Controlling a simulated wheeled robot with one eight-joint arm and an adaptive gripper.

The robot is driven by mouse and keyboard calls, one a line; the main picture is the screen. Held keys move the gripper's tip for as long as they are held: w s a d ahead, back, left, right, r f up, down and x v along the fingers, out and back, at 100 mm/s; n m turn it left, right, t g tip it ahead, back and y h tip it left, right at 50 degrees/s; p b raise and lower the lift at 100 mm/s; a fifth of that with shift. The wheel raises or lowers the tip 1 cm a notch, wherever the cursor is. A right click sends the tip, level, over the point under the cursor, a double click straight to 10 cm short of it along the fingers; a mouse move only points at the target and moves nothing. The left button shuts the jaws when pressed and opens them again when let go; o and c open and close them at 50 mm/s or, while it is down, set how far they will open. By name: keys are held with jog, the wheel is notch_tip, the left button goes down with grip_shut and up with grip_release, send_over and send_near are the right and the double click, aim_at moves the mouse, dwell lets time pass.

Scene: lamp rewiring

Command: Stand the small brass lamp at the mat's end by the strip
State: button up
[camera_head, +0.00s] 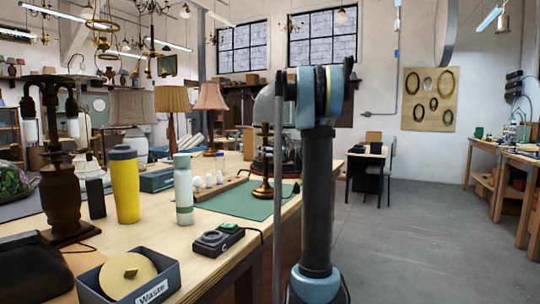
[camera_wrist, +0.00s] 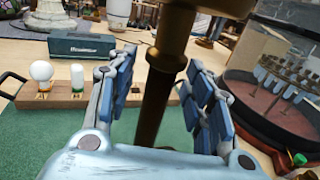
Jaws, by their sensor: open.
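The small brass lamp (camera_head: 263,190) stands upright on the green mat (camera_head: 232,204), its round base resting near the mat's right part and its upper part partly hidden by my arm. In the wrist view its brass stem (camera_wrist: 154,105) runs between the fingers of my gripper (camera_wrist: 162,60). The fingers are open, one on each side of the stem, with gaps showing. The wooden strip (camera_wrist: 62,98) with a round bulb and a white tubular bulb lies along the mat's edge, left of the gripper. The strip also shows in the head view (camera_head: 222,189).
A glass-sided case (camera_wrist: 275,85) stands close to the gripper's right. A blue box (camera_wrist: 97,46) lies beyond the strip.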

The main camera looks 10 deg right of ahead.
aim_at(266, 140)
grip_shut()
dwell(0.5)
jog(key=shift+r, duration=0.1)
jog(key=shift+w+r, duration=0.1)
jog(key=shift+r, duration=2.3)
